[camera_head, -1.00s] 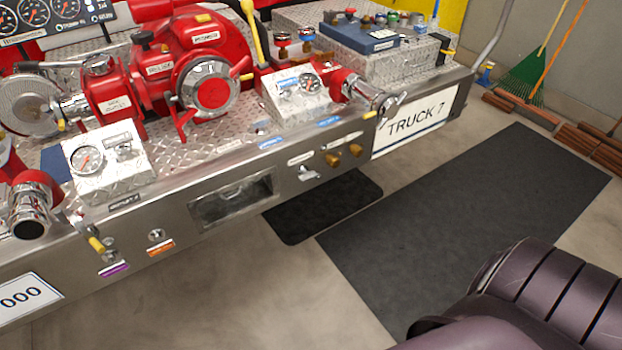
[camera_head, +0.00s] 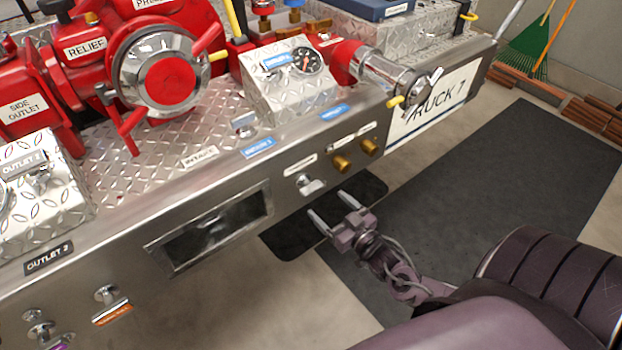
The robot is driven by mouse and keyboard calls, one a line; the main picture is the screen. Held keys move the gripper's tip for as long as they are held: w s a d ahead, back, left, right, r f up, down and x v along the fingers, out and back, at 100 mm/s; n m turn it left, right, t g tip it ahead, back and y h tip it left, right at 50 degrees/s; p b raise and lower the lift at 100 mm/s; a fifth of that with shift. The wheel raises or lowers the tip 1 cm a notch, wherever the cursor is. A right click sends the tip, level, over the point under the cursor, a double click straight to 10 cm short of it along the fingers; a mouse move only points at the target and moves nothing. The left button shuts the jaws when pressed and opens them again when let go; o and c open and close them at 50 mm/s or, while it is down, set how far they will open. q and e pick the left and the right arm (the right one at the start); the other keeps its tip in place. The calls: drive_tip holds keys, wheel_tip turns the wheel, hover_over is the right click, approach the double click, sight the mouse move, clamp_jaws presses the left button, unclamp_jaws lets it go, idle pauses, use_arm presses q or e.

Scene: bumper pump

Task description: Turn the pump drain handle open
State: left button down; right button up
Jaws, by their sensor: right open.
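A small silver handle (camera_head: 311,185) sticks out of the front panel of the bumper, below a white label (camera_head: 300,166) too small to read; it looks like the drain handle. To its right are two brass knobs (camera_head: 342,163). My right gripper (camera_head: 331,207) is open and empty, a little below and right of the silver handle, fingers pointing up-left toward the panel. It appears apart from the handle. My left gripper is not in view.
The bumper's metal edge runs diagonally, with a recessed opening (camera_head: 212,229) left of the handle. A chrome-capped red outlet (camera_head: 392,80) juts out above right. Other silver pulls (camera_head: 106,294) are at lower left. Floor in front is clear, with a dark mat (camera_head: 500,180).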

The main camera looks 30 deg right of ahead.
sight(314, 191)
drive_tip(key=shift+w+a+r, duration=0.15)
drive_tip(key=shift+w+r, duration=0.15)
drive_tip(key=shift+r, duration=0.1)
drive_tip(key=shift+w+r, duration=0.15)
drive_tip(key=shift+w, duration=0.2)
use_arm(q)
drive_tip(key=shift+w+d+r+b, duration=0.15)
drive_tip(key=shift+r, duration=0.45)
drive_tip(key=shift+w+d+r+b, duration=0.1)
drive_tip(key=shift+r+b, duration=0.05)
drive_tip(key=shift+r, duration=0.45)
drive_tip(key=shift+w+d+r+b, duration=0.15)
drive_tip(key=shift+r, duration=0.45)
use_arm(e)
drive_tip(key=shift+w+a, duration=0.15)
drive_tip(key=shift+w, duration=1.45)
drive_tip(key=shift+w+a, duration=0.15)
drive_tip(key=shift+w, duration=1.4)
drive_tip(key=c, duration=1)
drive_tip(key=n+p, duration=0.2)
drive_tip(key=n, duration=0.1)
drive_tip(key=shift+n, duration=1)
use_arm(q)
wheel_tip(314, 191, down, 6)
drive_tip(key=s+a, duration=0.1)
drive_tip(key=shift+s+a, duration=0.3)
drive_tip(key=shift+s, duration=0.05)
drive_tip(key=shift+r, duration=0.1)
